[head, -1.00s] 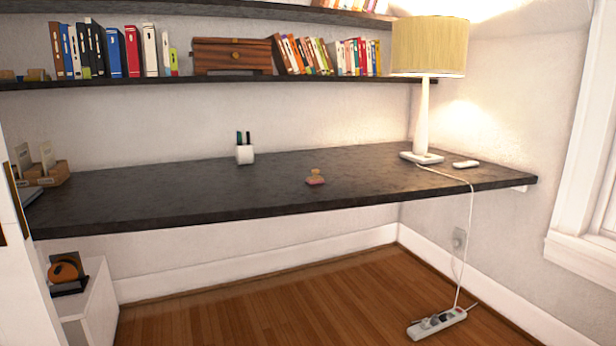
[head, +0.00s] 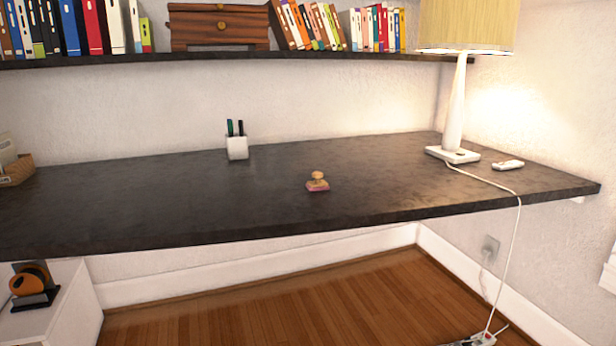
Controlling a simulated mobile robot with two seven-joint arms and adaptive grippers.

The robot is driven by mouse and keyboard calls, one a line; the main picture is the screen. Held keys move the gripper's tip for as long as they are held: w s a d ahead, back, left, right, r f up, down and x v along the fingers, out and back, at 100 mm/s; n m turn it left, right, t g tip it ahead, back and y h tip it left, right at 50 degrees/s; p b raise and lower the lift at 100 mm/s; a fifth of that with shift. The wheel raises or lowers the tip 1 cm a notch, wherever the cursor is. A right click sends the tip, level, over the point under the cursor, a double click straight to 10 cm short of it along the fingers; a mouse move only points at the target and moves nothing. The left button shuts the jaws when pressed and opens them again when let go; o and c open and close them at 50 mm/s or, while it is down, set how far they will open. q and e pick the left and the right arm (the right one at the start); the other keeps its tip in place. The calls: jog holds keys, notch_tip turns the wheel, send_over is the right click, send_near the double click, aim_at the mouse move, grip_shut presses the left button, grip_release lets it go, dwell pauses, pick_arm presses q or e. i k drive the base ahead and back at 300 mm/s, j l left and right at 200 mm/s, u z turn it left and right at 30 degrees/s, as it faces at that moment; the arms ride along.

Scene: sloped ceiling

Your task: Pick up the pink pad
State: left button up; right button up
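The pink pad (head: 317,187) is a small pink block lying on the dark desk (head: 130,205), right of the middle and not far from its front edge. A small tan, knob-like stamp (head: 318,175) sits on top of the pad or right against it; I cannot tell which. Neither of my grippers shows in the head view.
A white pen cup (head: 237,148) stands behind and left of the pad. A lamp (head: 453,152) and a small white object (head: 508,165) are at the right. A cord (head: 518,225) hangs over the front edge. The desk around the pad is clear; a shelf (head: 200,57) runs above.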

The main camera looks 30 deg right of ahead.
aim_at(318, 185)
jog(key=i+l+u, duration=0.1)
jog(key=l, duration=0.25)
jog(key=i+l+u, duration=0.1)
jog(key=i+l, duration=0.15)
jog(key=i+l+u, duration=0.1)
jog(key=l, duration=0.4)
jog(key=i, duration=0.05)
